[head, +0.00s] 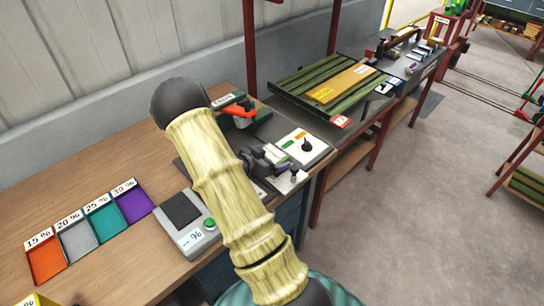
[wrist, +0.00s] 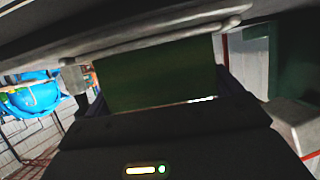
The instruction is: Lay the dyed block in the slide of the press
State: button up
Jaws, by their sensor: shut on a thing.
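In the wrist view a dark green block (wrist: 155,75) sits between the fingers of my gripper (wrist: 158,92), which is shut on it. A pale grey bar crosses close above the block. In the head view my arm stands across the workbench and hides part of it; my gripper and the block cannot be made out clearly there. A dark mechanism (head: 262,162) with small levers stands on the bench just right of my arm, but I cannot tell whether it is the press. The slide is not clearly seen.
On the bench are several coloured trays marked with percentages, the orange one (head: 46,262) leftmost, a grey meter (head: 190,228), an orange-handled tool (head: 238,110) and a white panel (head: 303,147) with a black knob. A rack of green bamboo strips (head: 335,85) stands beyond.

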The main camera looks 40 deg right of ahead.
jog(key=o, duration=0.8)
jog(key=shift+r, duration=0.15)
jog(key=v, duration=1.2)
jog(key=shift+s+b, duration=0.1)
jog(key=shift+b, duration=0.2)
